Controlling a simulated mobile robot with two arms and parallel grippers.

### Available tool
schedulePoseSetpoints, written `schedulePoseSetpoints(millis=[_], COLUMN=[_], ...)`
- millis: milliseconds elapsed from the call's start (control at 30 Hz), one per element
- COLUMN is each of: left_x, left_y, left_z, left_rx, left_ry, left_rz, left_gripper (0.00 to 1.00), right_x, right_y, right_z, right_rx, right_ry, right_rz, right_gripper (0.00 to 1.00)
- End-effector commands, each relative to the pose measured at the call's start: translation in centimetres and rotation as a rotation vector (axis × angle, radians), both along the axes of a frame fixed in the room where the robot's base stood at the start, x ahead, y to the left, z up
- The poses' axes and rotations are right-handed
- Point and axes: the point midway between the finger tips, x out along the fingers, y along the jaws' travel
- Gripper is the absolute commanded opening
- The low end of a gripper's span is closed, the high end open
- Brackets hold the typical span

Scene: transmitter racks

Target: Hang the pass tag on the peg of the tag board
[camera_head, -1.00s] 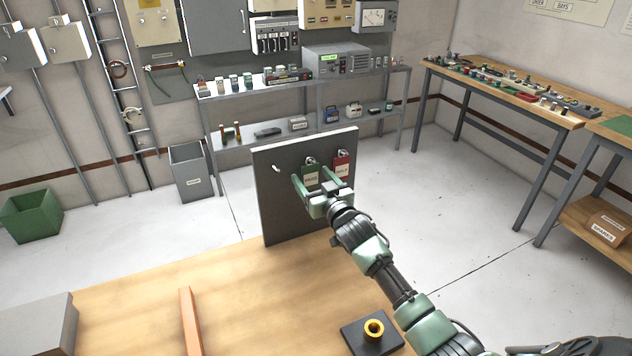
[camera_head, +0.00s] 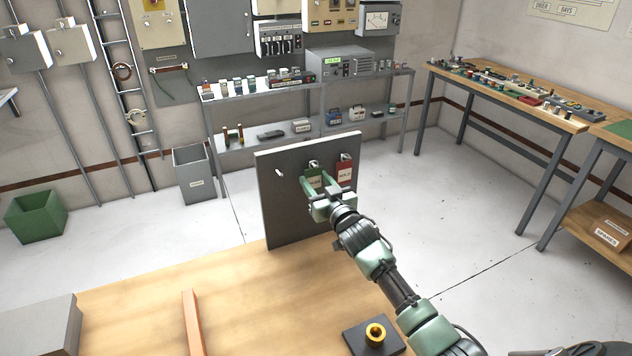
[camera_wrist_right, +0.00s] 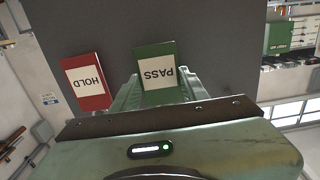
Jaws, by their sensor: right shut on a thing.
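The green pass tag (camera_head: 314,178) is at the middle of the dark upright tag board (camera_head: 280,215), its top by a metal peg. The wrist view shows its white PASS label (camera_wrist_right: 158,72) upside down. My right gripper (camera_head: 316,188) is shut on the pass tag, with a finger at each side, close to the board. A bare peg (camera_head: 279,172) sticks out at the board's left. Whether the pass tag's loop still rests on its peg is too small to tell. My left gripper is not in view.
A red hold tag (camera_head: 345,170) hangs just right of the pass tag, close to my right gripper; it also shows in the wrist view (camera_wrist_right: 88,82).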

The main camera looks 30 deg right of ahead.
Motion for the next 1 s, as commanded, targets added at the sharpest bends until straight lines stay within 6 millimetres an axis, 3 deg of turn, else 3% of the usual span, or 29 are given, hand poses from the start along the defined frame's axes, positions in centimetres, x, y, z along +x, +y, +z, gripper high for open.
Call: schedulePoseSetpoints(millis=[1000], left_x=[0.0], left_y=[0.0], left_z=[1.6], left_rx=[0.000], left_ry=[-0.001], left_rz=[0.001], left_gripper=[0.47], right_x=[-1.6], right_y=[0.1], right_z=[0.5], right_rx=[0.000], right_ry=[-0.001], right_rz=[0.000], right_gripper=[0.06])
